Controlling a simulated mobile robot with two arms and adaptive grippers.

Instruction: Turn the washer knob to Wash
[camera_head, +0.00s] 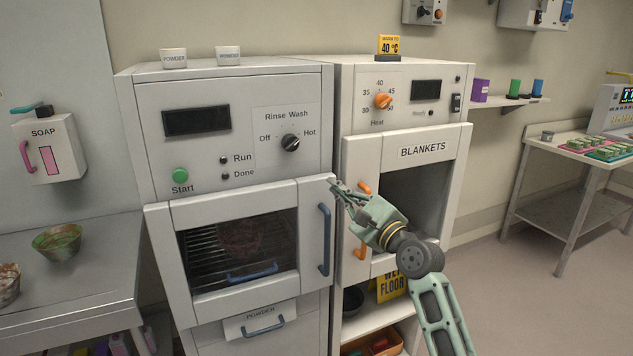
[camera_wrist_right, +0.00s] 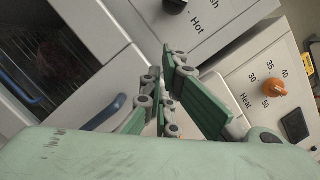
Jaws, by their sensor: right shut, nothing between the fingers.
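The washer knob (camera_head: 290,142) is a dark dial on the grey washer's front panel (camera_head: 235,175), between the labels Off, Rinse, Wash and Hot. I cannot tell for sure which label its pointer faces. In the right wrist view, part of the knob (camera_wrist_right: 175,4) shows at the top edge, cut off, above the word Hot. My right gripper (camera_head: 337,190) is shut and empty, below and to the right of the knob, apart from it, in front of the washer's right edge. Its green fingers (camera_wrist_right: 165,85) show in the right wrist view. My left gripper is not in view.
The blanket warmer (camera_head: 408,197) with an orange heat knob (camera_head: 383,101) stands right of the washer. The washer door's blue handle (camera_head: 324,240) and the warmer's orange handle (camera_head: 362,248) stick out near my right gripper. A green Start button (camera_head: 180,175) is left of the knob.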

